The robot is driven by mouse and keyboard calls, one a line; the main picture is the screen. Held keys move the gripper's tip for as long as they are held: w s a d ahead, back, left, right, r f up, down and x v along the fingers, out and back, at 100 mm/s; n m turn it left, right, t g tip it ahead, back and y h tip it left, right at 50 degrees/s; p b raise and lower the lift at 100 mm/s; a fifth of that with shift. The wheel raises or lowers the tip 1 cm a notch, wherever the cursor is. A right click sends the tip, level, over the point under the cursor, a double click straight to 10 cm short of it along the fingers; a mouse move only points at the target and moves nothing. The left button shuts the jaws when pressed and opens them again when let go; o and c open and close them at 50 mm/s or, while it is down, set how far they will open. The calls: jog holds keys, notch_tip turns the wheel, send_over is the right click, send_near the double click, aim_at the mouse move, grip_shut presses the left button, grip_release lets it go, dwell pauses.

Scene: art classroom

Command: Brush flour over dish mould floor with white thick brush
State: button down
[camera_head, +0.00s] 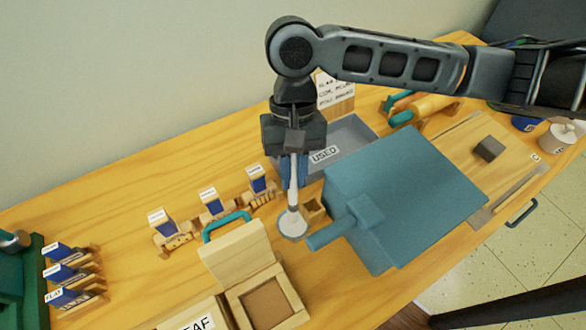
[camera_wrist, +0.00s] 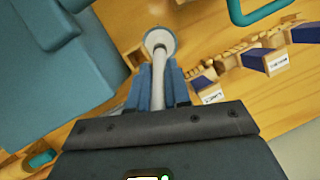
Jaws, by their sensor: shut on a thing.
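My gripper (camera_head: 292,180) points down and is shut on a white stick-like tool with a round pale end (camera_head: 293,224), which I take for the white thick brush. In the wrist view the handle (camera_wrist: 158,88) lies between my blue fingers (camera_wrist: 157,92), with the round end beyond them. That end is beside a small wooden box (camera_head: 314,209); I cannot tell whether it touches anything. An open wooden box mould (camera_head: 280,313) with a square brown floor stands at the front, its lid (camera_head: 236,252) raised. I cannot tell if it is the dish mould. No flour is clearly visible.
A large teal block with a handle (camera_head: 405,195) stands right of my gripper. A grey tray labelled USED (camera_head: 368,132) is behind. Several labelled tools on wooden rests (camera_head: 213,207) stand left. A partly cut-off mould labelled "AF" (camera_head: 190,320) is at the front. Table at left is partly clear.

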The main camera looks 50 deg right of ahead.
aim_at(293, 165)
jog(key=shift+r+p, duration=1.7)
jog(key=shift+r, duration=0.3)
